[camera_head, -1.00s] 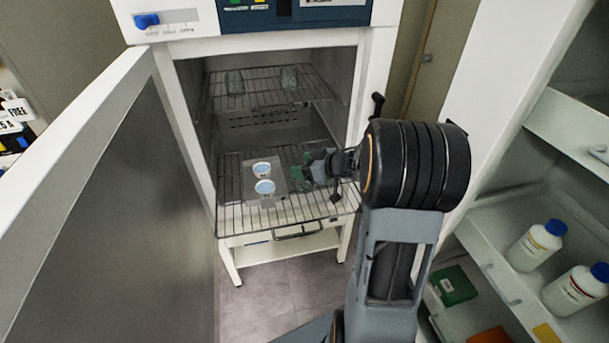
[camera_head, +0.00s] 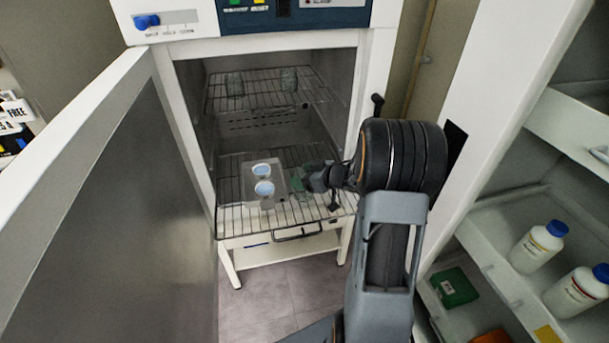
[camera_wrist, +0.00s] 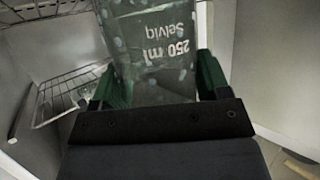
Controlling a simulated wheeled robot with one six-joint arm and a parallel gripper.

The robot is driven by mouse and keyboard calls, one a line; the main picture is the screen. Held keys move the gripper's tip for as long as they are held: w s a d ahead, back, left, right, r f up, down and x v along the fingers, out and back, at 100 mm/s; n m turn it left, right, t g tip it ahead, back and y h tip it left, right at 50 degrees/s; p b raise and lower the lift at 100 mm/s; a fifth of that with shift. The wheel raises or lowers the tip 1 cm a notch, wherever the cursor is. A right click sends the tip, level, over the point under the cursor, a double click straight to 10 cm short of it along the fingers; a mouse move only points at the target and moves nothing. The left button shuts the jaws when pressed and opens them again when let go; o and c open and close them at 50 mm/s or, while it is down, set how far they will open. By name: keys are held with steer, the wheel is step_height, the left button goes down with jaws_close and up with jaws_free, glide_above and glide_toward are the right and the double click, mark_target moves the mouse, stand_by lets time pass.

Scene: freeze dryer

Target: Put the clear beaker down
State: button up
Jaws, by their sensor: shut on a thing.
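In the head view my gripper (camera_head: 300,183) is inside the open freeze dryer, over the right part of the lower wire rack (camera_head: 285,218). The beaker is hard to make out there. I cannot tell whether its base touches the rack.
A grey plate (camera_head: 251,199) with two blue-topped round items (camera_head: 264,188) is just left of my gripper. Two clear glass vessels (camera_head: 289,79) stand on the upper rack (camera_head: 260,99). The dryer door (camera_head: 110,210) is open at left; shelves with white bottles (camera_head: 540,245) are at right.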

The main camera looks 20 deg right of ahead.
steer(key=o, duration=1.2)
steer(key=shift+f, duration=0.1)
steer(key=shift+r, duration=0.25)
steer(key=v, duration=1.1)
step_height(320, 180, up, 8)
steer(key=w+a+m+h, duration=0.2)
steer(key=m+h, duration=0.3)
steer(key=h, duration=0.6)
steer(key=s+a+f+g+y, duration=0.1)
steer(key=s+a+g, duration=0.1)
steer(key=s+a, duration=0.2)
steer(key=s+a+f+m+g+y, duration=0.1)
steer(key=s+a+f+g, duration=0.1)
steer(key=s+a, duration=0.3)
steer(key=s+a+f+g+y, duration=0.1)
steer(key=s+a+g, duration=0.2)
steer(key=s+a, duration=0.2)
steer(key=shift+s+a+f+m+y+p, duration=0.1)
steer(key=shift+s+f+m+y+p, duration=0.1)
steer(key=shift+s, duration=0.2)
steer(key=shift+s+f+m+y+p, duration=0.1)
steer(key=shift+s+p, duration=0.05)
steer(key=shift+s, duration=0.25)
